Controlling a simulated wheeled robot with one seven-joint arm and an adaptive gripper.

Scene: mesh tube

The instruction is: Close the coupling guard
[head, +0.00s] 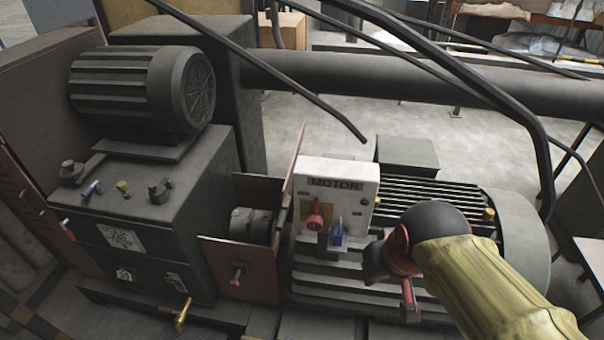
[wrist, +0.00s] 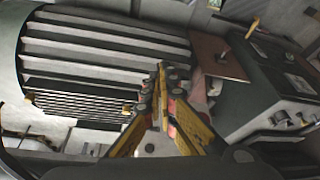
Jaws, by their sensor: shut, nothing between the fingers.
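The coupling guard shows as rust-brown panels around the coupling, between the dark housing and the motor. Its front panel (head: 238,272) carries a small red-tipped handle (head: 238,274), and another narrow panel (head: 291,190) stands tilted up beside the motor. The grey coupling (head: 252,226) is exposed between them. In the wrist view a brown guard panel (wrist: 222,57) with a handle shows right of the fingertips. My gripper (wrist: 162,75) is shut and empty. In the head view my gripper (head: 392,258) is in front of the motor, right of the guard and apart from it; its fingertips are partly hidden.
The finned motor (head: 430,195) fills the right, with a white MOTOR box (head: 334,190) bearing a red and a blue knob next to the guard. Valves and a yellow-handled lever (head: 183,314) stick out from the left housing. A thick pipe (head: 400,84) crosses behind.

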